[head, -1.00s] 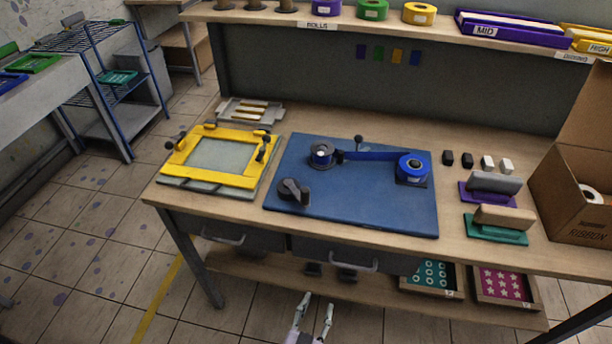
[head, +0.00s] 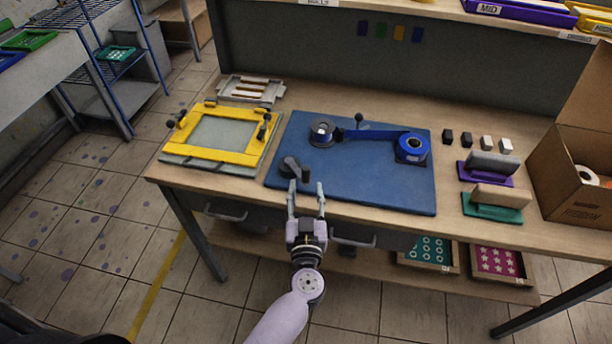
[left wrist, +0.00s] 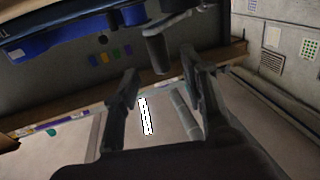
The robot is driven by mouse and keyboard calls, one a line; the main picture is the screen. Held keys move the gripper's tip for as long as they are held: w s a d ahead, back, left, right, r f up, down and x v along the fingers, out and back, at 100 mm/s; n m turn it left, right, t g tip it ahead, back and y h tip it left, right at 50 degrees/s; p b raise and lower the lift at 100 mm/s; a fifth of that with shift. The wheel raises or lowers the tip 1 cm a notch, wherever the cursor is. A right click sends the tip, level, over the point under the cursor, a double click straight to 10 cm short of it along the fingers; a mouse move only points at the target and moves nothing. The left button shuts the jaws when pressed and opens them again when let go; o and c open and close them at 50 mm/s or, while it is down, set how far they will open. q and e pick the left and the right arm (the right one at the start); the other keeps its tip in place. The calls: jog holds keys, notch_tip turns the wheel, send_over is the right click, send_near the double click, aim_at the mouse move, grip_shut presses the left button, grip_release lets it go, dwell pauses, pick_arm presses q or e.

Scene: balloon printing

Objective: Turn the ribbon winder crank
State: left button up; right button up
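The ribbon winder is a blue board (head: 360,182) on the bench, with a dark reel (head: 322,132) and a blue ribbon spool (head: 411,148) joined by a blue ribbon (head: 372,133). Its dark crank (head: 291,168) is at the board's front left. My left gripper (head: 306,186) is open at the board's front edge, just right of and in front of the crank. In the left wrist view, the crank handle (left wrist: 156,52) shows between and beyond the open fingers (left wrist: 160,64); I cannot tell whether they touch it. My right gripper is not in view.
A yellow frame (head: 245,157) stands left of the board. Small blocks (head: 467,138), two squeegee-like tools (head: 494,202) and a cardboard box (head: 560,180) are to the right. Drawer handles (head: 352,241) stick out below the bench's front edge, near my left arm.

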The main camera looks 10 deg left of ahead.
aim_at(306, 177)
pick_arm(q)
jog(key=b+x, duration=0.1)
jog(key=x, duration=0.5)
jog(key=shift+w+b, duration=0.2)
jog(key=shift+b, duration=0.15)
grip_shut()
dwell(0.5)
